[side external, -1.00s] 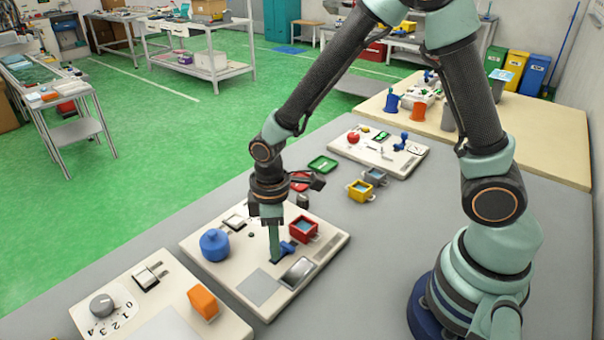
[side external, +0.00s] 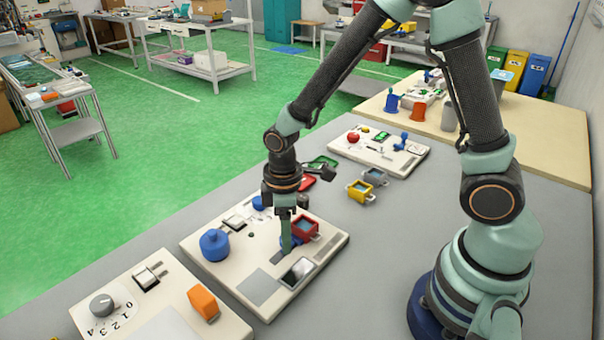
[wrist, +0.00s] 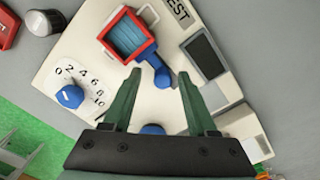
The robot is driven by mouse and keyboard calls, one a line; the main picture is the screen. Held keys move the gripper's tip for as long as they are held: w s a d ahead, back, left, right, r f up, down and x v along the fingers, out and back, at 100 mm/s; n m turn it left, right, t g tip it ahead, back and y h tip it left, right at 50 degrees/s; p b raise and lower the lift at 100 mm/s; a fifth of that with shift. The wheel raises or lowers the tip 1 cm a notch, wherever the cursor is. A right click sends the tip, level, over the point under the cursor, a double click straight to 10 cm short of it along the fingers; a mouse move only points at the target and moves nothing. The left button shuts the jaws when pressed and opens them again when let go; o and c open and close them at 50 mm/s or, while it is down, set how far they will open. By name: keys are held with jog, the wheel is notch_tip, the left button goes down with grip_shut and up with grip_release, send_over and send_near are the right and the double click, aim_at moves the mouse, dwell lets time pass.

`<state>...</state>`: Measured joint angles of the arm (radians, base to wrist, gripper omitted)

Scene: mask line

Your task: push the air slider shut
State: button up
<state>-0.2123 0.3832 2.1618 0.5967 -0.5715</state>
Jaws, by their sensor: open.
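The blue piece I take for the air slider (side external: 297,241) sits beside a short dark slot on the cream panel (side external: 325,263), next to the red box. I cannot read a label for it. My gripper (side external: 286,248) points down at the slider, its fingers partly hiding it. In the wrist view, the blue slider (wrist: 153,72) shows just beyond and between the tips of my gripper (wrist: 158,72), whose fingers are apart with nothing held. I cannot tell whether a finger touches the slider.
Close by are the red box (side external: 305,226), a dark screen (side external: 297,271) and a round blue knob (side external: 214,244). A blue dial (wrist: 70,96) with a number scale shows in the wrist view. A yellow box (side external: 360,191) stands on the bare grey table behind.

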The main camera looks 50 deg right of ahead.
notch_tip(320, 180, up, 12)
dwell(0.5)
notch_tip(320, 180, up, 5)
jog(key=m+t, duration=0.2)
jog(key=m, duration=0.2)
send_over(304, 244)
jog(key=s+d+r+m+t, duration=0.3)
jog(key=m, duration=0.2)
jog(key=shift+s+d+r+t, duration=0.3)
jog(key=shift+s+d+r, duration=0.05)
jog(key=shift+d, duration=0.05)
